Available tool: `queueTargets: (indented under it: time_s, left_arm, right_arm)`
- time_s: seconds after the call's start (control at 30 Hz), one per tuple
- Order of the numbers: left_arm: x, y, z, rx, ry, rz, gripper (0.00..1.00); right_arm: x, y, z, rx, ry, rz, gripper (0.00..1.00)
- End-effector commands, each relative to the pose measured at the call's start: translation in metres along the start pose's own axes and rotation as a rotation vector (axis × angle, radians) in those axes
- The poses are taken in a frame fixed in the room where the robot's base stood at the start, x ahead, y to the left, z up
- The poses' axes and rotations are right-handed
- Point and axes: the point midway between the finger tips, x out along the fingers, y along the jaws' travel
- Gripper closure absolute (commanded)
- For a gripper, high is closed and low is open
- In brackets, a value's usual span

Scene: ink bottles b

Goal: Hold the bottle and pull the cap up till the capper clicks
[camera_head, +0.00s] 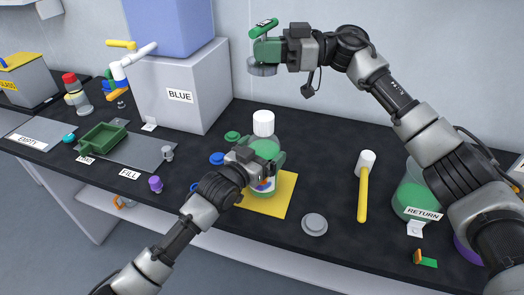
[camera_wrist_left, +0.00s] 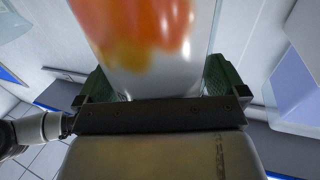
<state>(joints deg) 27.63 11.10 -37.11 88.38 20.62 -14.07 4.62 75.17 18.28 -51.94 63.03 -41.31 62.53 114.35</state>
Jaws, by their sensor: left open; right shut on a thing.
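A bottle (camera_head: 265,147) with a white cap (camera_head: 263,122) stands upright on a yellow mat (camera_head: 282,203). Its body looks greenish, with an orange and white label that also shows in the left wrist view (camera_wrist_left: 150,40). My left gripper (camera_head: 264,164) is open around the bottle's body, with one green finger on each side; it hides part of the bottle. My right gripper (camera_head: 266,50) is shut on a capper (camera_head: 263,28) with a green top and a grey round bottom (camera_head: 262,70). It holds the capper in the air above the white cap, clear of it.
A grey disc (camera_head: 314,223) and a yellow-handled mallet (camera_head: 363,190) lie right of the mat. A green-filled container (camera_head: 408,190) stands by the RETURN label. Blue (camera_head: 217,158), green (camera_head: 232,136) and purple (camera_head: 155,184) caps lie left. A box (camera_head: 190,80) marked BLUE stands behind.

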Motion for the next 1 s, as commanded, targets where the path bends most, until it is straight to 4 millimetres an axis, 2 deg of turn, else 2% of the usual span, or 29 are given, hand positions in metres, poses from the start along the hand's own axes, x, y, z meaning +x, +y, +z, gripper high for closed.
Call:
queueTargets:
  time_s: [0.1, 0.6, 1.0]
  left_arm:
    - [-0.0002, 0.0001, -0.0001, 0.0, 0.0, 0.0, 0.02]
    - [-0.0005, -0.0001, 0.0001, 0.0, 0.0, 0.0, 0.76]
    - [-0.0005, -0.0002, 0.0003, 0.0, -0.001, 0.0, 0.76]
  right_arm:
    - [0.0001, -0.0001, -0.0005, -0.001, 0.001, 0.0, 1.0]
    - [0.0001, -0.0001, -0.0005, -0.001, 0.001, 0.0, 1.0]
    - [0.0, -0.0001, -0.0005, 0.0, 0.001, 0.0, 1.0]
